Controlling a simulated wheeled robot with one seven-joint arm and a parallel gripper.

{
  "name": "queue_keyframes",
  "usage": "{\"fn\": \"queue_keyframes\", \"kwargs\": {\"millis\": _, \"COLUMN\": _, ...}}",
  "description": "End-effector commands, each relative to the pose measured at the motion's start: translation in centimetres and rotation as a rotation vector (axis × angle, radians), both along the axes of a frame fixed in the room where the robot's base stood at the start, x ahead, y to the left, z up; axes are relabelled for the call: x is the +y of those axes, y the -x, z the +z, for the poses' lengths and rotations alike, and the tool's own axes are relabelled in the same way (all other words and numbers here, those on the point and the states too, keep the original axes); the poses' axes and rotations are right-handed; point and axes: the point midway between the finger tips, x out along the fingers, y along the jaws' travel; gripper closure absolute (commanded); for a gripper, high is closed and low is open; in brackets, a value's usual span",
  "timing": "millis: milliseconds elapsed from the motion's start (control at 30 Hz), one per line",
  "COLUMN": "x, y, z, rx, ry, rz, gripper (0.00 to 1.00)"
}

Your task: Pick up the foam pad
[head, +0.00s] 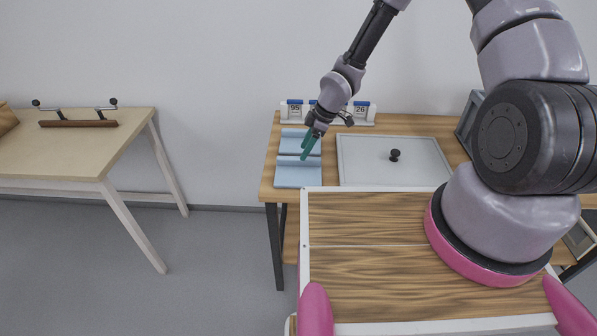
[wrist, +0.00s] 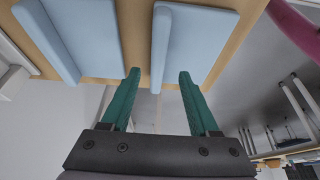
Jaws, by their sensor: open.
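Two light blue pads lie one behind the other on the wooden table; I take them to be foam. The far pad (wrist: 85,35) lies to the left. I cannot tell whether the fingers touch anything.
A pale tray (head: 375,172) with a black knob (head: 394,155) lies right of the pads. Numbered label stands (head: 294,110) line the back of the table. My wood-topped deck is in front. Another table (head: 80,150) with a handled brown bar stands at left.

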Motion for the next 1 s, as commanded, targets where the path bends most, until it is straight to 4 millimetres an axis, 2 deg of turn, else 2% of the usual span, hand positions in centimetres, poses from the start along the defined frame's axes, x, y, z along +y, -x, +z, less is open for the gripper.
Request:
{"fn": "queue_keyframes", "kwargs": {"millis": 100, "x": 0.8, "y": -0.3, "z": -1.9, "rx": 0.002, "ry": 0.002, "rz": 0.001, "gripper": 0.39}}
{"fn": "queue_keyframes", "kwargs": {"millis": 233, "x": 1.4, "y": -0.3, "z": -3.3, "rx": 0.001, "ry": 0.001, "rz": 0.002, "gripper": 0.39}}
{"fn": "queue_keyframes", "kwargs": {"millis": 533, "x": 1.6, "y": -0.4, "z": -3.8, "rx": 0.0, "ry": 0.001, "rz": 0.0, "gripper": 0.39}}
{"fn": "queue_keyframes", "kwargs": {"millis": 567, "x": 1.6, "y": -0.4, "z": -3.8, "rx": 0.0, "ry": 0.001, "rz": 0.0, "gripper": 0.46}}
{"fn": "queue_keyframes", "kwargs": {"millis": 700, "x": 1.6, "y": -0.4, "z": -3.8, "rx": 0.0, "ry": 0.001, "rz": 0.0, "gripper": 1.0}}
{"fn": "queue_keyframes", "kwargs": {"millis": 1000, "x": 1.6, "y": -0.4, "z": -3.7, "rx": 0.0, "ry": 0.001, "rz": 0.0, "gripper": 1.0}}
